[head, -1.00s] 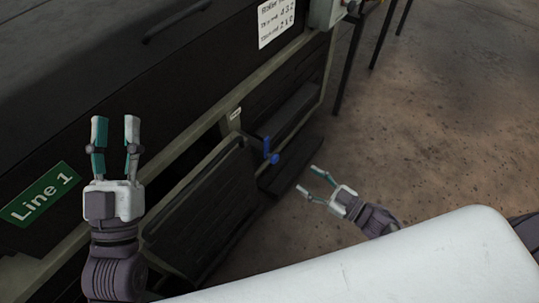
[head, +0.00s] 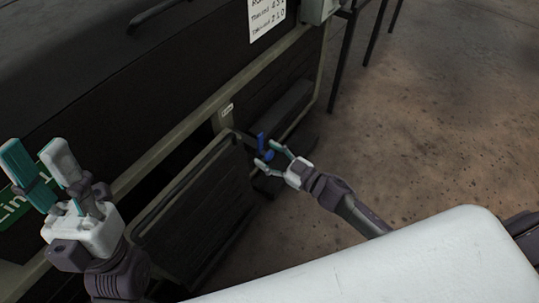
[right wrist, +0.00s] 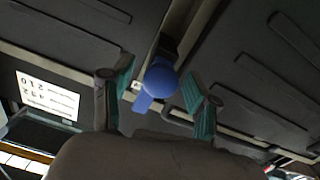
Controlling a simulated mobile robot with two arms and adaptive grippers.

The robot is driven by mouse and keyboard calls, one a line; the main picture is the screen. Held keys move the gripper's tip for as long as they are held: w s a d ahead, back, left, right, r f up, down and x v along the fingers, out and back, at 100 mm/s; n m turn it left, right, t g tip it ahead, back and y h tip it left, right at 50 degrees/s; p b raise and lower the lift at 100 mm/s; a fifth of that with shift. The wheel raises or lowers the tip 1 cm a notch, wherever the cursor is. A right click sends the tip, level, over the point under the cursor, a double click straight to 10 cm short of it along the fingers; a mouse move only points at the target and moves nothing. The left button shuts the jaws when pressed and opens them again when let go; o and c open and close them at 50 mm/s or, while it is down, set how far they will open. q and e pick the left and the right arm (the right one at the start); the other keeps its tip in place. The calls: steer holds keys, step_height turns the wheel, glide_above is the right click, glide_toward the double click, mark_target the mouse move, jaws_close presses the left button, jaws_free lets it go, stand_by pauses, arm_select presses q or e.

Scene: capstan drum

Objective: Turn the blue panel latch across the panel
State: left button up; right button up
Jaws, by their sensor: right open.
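The blue panel latch (head: 262,146) is on the edge of the dark panel (head: 197,208) on the machine's lower side. In the right wrist view the latch (right wrist: 159,79) shows a round knob with a short blue arm, between the two fingers. My right gripper (head: 266,153) is open, with its fingertips at the latch in the head view. In the right wrist view its teal fingers (right wrist: 162,95) stand apart on either side of the knob, with gaps visible. My left gripper (head: 36,157) is open and empty at the far left, in front of the machine.
The dark machine (head: 150,80) with its pale frame fills the left side. A white label sheet (head: 267,20) hangs at the top. The brown floor (head: 430,130) at right is clear. Thin dark legs (head: 342,65) stand at the back.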

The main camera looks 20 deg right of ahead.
steer(key=shift+c, duration=0.2)
jaws_close()
